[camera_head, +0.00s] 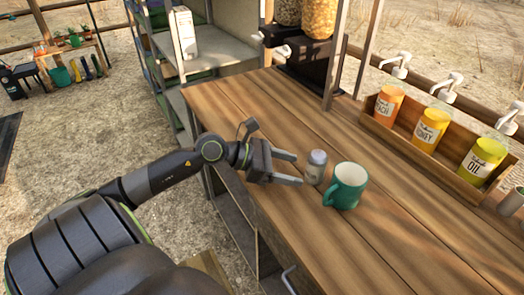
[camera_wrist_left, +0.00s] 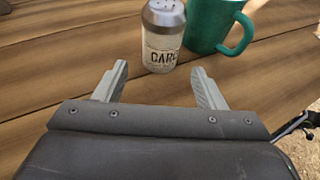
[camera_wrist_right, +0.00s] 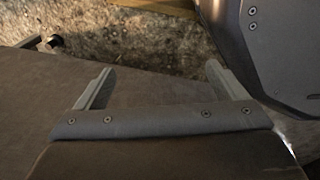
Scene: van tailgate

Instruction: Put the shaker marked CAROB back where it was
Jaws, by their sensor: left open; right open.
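The shaker (camera_head: 316,167) is small, with a grey metal top, and stands upright on the wooden table. In the left wrist view the shaker (camera_wrist_left: 162,42) shows a label reading "CAR", with the rest turned out of sight. A green mug (camera_head: 346,186) stands right beside it. My left gripper (camera_head: 299,169) is open and empty. Its fingertips are just short of the shaker, which lies ahead of the gap between the fingers (camera_wrist_left: 160,80). My right gripper (camera_wrist_right: 160,78) is open and empty, seen only in its own wrist view, away from the tabletop.
A wooden rack (camera_head: 404,137) with orange and yellow pump bottles stands at the table's right back. Grain dispensers (camera_head: 318,18) stand at the far end. A white carton (camera_head: 184,33) is on the shelf behind. The table between the mug and the dispensers is clear.

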